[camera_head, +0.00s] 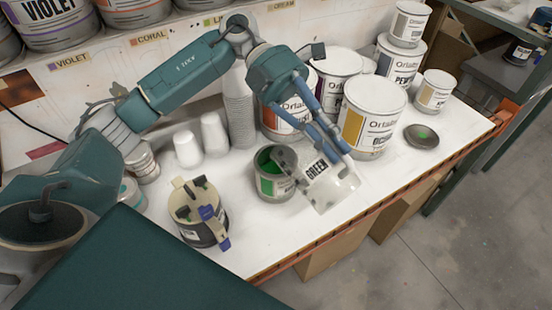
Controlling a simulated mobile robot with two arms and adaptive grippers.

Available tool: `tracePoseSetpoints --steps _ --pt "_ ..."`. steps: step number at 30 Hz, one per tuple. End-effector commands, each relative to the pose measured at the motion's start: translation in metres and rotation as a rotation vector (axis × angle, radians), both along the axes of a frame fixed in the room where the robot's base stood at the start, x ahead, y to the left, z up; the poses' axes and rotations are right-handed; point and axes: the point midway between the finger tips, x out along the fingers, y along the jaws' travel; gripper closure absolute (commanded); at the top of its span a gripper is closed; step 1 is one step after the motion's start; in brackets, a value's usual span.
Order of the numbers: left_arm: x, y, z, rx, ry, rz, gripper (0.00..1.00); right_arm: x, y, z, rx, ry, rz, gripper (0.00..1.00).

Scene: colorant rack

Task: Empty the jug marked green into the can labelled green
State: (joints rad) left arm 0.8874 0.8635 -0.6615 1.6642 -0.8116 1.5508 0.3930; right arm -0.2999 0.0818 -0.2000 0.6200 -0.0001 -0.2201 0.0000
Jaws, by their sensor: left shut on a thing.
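The white jug marked GREEN (333,190) is held tilted in the air above the table's front part. My left gripper (327,148) reaches down from above and is shut on the jug. The green can (275,190) stands open on the white table just left of the jug, with green colour (266,160) showing inside. A grey part by the jug's upper left overlaps the can's rim from this angle. I cannot make out a stream or the jug's contents. The can's label is partly hidden. My right gripper is not in view.
A lid with a green dot (421,136) lies on the table (395,160) at right. Large paint cans, one with a yellow label (370,115), stand behind the jug. A can with a clamp-like top (198,212), white cups (187,150) and a cup stack (238,108) stand left.

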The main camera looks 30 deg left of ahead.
Motion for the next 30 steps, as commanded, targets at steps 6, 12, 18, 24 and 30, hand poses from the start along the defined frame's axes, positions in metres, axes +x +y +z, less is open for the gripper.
tracePoseSetpoints --steps 6,12,18,24,30 --pt "0.001 0.002 0.002 -0.019 0.007 0.0 1.0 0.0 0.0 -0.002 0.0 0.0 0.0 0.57" --pt "0.002 0.005 0.004 -0.035 0.013 0.001 1.0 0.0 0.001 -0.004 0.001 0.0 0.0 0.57" --pt "0.004 0.009 0.006 -0.052 0.019 0.001 1.0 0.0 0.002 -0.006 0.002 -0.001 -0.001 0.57" --pt "0.005 0.013 0.008 -0.067 0.026 0.001 1.0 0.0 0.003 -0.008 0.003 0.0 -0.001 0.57" --pt "0.006 0.017 0.01 -0.084 0.031 0.001 1.0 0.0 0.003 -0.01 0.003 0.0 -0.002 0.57"
